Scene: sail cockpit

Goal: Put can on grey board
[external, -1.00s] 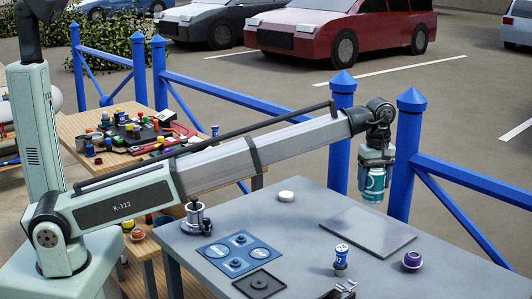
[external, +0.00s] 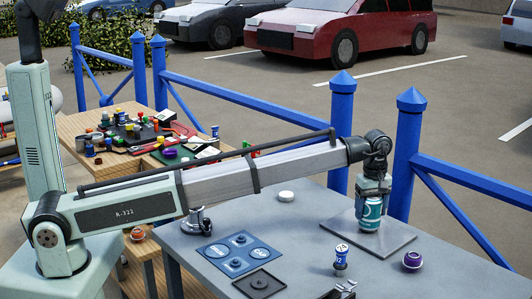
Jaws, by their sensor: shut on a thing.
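A teal can (external: 371,214) with a white mark stands upright over the grey board (external: 398,240). Its base is at or just above the board's surface; I cannot tell whether it touches. My gripper (external: 373,192) points straight down and is shut on the upper part of the can. The grey board lies flat on the grey table, and its back part is partly hidden behind the can and my gripper.
A blue-and-white can (external: 341,257) and a purple round item (external: 412,260) stand in front of the board. A white puck (external: 286,197) lies to its left. Blue plates (external: 239,255) and a black tray (external: 258,284) lie at the front left. Blue railings (external: 407,150) run behind the table.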

